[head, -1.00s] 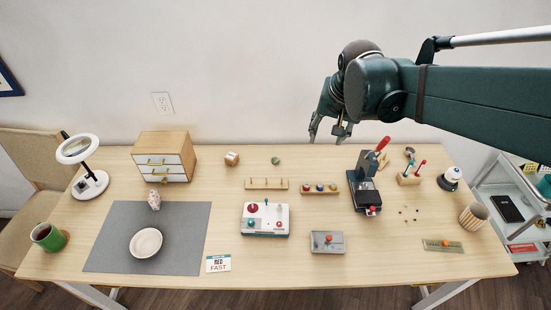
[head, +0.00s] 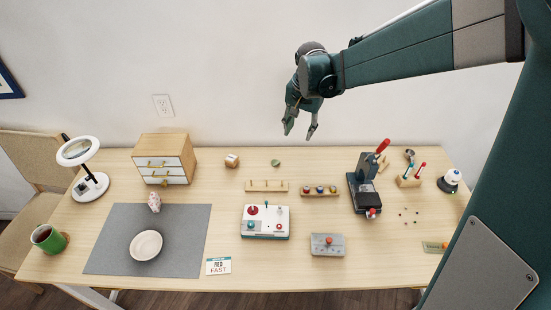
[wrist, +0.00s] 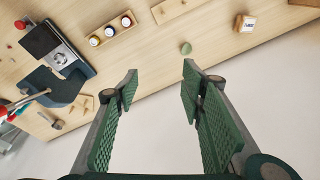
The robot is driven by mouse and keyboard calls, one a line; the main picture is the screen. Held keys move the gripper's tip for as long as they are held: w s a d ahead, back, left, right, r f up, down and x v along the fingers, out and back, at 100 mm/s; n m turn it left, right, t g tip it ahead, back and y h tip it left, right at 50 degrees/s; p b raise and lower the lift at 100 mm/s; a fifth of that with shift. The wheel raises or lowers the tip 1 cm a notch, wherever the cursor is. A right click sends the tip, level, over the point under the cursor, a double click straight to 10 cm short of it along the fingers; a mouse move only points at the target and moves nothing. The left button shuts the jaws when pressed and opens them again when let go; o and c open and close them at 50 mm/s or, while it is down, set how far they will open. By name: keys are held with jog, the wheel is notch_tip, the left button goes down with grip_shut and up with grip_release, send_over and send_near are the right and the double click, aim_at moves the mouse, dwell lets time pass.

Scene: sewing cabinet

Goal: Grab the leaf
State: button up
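The leaf appears to be the small green piece (head: 276,163) lying on the table near its back edge, right of the small wooden block. It also shows in the wrist view (wrist: 186,48), beyond the fingertips and a little right of the middle. My gripper (head: 300,130) is in the air above and behind the back of the table, slightly right of the green piece and apart from it. In the wrist view its two green ribbed fingers (wrist: 159,75) are spread with nothing between them.
A small wooden block (head: 232,160) and a drawer cabinet (head: 165,158) stand to the left. A peg rack (head: 267,186) and a spool rack (head: 320,191) lie in front of the green piece. A dark press with a red handle (head: 366,184) stands to the right.

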jog(key=w+a+f+m+g, duration=0.1)
jog(key=w+a+f, duration=0.3)
jog(key=w+f, duration=0.3)
jog(key=m+g, duration=0.1)
send_near(276, 161)
jog(key=shift+a+f, duration=0.1)
jog(key=shift+a, duration=0.15)
jog(key=shift+a+f, duration=0.1)
jog(key=shift+f, duration=0.1)
jog(key=shift+f, duration=0.1)
jog(key=shift+f, duration=1.2)
jog(key=shift+f, duration=0.1)
jog(key=shift+f+b, duration=0.55)
jog(key=shift+f, duration=1.95)
jog(key=shift+c, duration=0.5)
